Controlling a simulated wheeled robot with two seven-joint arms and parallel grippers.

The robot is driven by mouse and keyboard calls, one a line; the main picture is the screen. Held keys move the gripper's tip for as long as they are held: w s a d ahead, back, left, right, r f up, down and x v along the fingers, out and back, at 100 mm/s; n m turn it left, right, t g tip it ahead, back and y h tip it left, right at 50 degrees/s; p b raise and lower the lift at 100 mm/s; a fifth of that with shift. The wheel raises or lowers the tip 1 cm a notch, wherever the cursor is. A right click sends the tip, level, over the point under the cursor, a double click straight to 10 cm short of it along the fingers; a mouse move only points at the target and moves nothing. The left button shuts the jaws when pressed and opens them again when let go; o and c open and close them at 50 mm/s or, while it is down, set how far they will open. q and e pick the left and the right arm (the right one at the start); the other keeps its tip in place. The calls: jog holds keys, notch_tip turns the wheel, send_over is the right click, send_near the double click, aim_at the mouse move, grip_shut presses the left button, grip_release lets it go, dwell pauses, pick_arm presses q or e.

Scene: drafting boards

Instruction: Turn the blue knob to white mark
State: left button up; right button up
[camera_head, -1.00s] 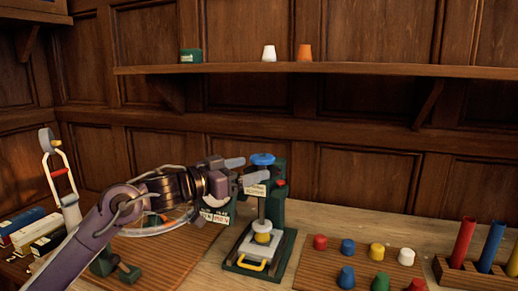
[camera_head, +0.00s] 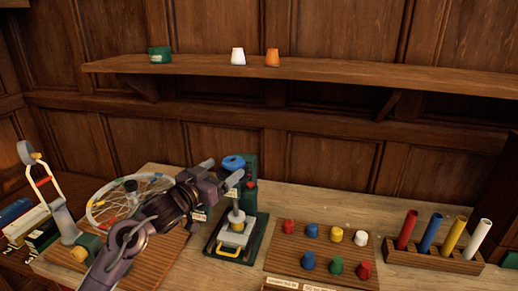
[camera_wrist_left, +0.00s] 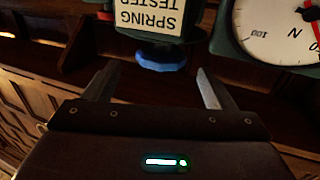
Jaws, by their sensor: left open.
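The blue knob (camera_head: 233,162) sits at the top of the dark green spring tester (camera_head: 250,170). The knob also shows in the left wrist view (camera_wrist_left: 160,60), below the upside-down label reading SPRING TESTER (camera_wrist_left: 152,15). My left gripper (camera_head: 221,171) is open beside the knob at its left and front. In the left wrist view, the knob lies ahead of the gap between the two fingers (camera_wrist_left: 155,86), apart from both. I cannot make out a white mark. My right gripper is in neither view.
A white dial (camera_wrist_left: 275,30) is close to the fingers in the left wrist view. A board with several coloured pegs (camera_head: 300,262) lies right of the tester. A spoked wheel (camera_head: 100,208) stands left, partly behind my arm. A shelf (camera_head: 330,78) runs above.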

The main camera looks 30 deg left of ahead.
aim_at(240, 157)
pick_arm(q)
jog(key=shift+w+r, duration=0.1)
jog(key=shift+w, duration=0.25)
jog(key=w+p, duration=0.1)
jog(key=w, duration=0.2)
jog(key=w+p, duration=0.1)
jog(key=w, duration=0.2)
jog(key=shift+w+d, duration=0.2)
jog(key=shift+w, duration=0.15)
jog(key=c, duration=1)
